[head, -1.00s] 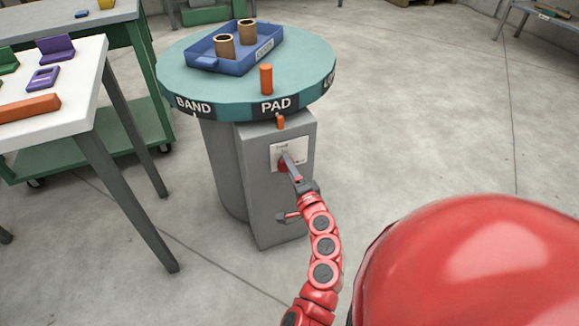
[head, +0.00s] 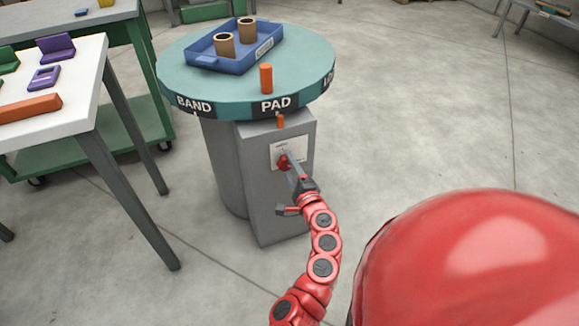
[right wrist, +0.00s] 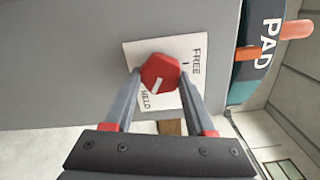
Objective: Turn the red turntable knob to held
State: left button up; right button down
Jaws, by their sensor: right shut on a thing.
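The red turntable knob (head: 283,161) sits on a white label plate on the front of the grey pedestal (head: 275,190). In the right wrist view the knob (right wrist: 160,73) has a white pointer mark slanting down toward the word HELD; FREE is printed to its upper right. My right gripper (head: 290,160) reaches the plate, and its two fingers lie on either side of the knob, shut on it. The teal turntable (head: 190,80) above shows BAND and PAD on its rim, with PAD at the front. My left gripper is not in view.
A blue tray (head: 232,66) with two brown cylinders and an upright orange peg (head: 266,78) stand on the turntable. A small orange pin (head: 281,121) hangs below its rim. A white table (head: 90,75) stands at the left.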

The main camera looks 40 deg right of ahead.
jog(key=shift+c, duration=1.1)
grip_release()
jog(key=v, duration=1.7)
jog(key=shift+s, duration=0.2)
jog(key=shift+a+r, duration=0.1)
